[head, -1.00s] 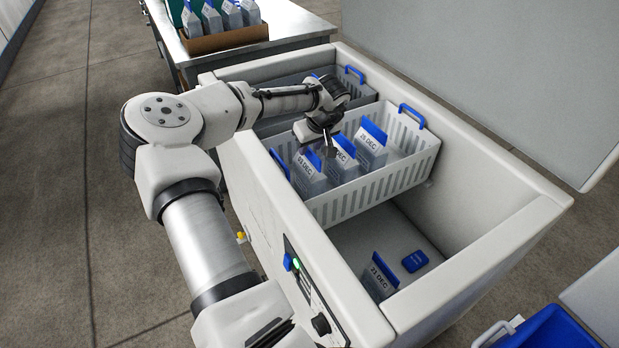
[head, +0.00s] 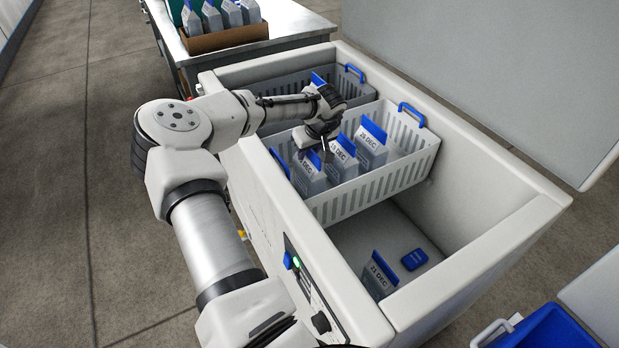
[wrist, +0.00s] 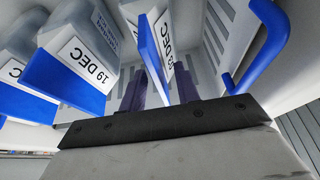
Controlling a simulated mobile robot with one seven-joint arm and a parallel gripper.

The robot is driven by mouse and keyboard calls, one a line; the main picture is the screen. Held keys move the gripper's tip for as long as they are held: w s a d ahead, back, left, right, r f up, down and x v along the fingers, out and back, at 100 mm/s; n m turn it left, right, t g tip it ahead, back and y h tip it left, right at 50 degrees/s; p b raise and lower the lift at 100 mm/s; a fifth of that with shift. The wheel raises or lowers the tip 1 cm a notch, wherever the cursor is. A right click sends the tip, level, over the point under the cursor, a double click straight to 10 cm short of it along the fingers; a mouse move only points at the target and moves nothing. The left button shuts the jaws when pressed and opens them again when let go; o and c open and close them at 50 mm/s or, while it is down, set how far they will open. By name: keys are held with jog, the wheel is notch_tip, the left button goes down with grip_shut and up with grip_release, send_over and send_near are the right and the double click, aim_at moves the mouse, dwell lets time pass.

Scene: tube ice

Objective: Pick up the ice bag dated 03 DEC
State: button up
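The bag whose label reads like 03 DEC (head: 310,178) stands at the near-left end of the white basket (head: 375,190); its date is partly hidden now. My gripper (head: 328,156) is low over this bag and the middle one. In the wrist view the fingers (wrist: 160,90) are apart, with a blue-topped bag (wrist: 150,50) between them. That bag's label shows DEC, but its day is hard to read. I cannot tell whether the fingers touch it. A bag labelled 19 DEC (wrist: 85,62) stands to its left.
A 25 DEC bag (head: 371,150) stands farther back in the basket. A blue basket handle (wrist: 258,50) is close right of the fingers. A grey basket (head: 283,88) lies behind. A 23 DEC bag (head: 379,278) and blue block (head: 414,259) lie on the freezer floor.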

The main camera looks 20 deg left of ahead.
jog(key=shift+c, duration=0.4)
grip_shut()
dwell(1.0)
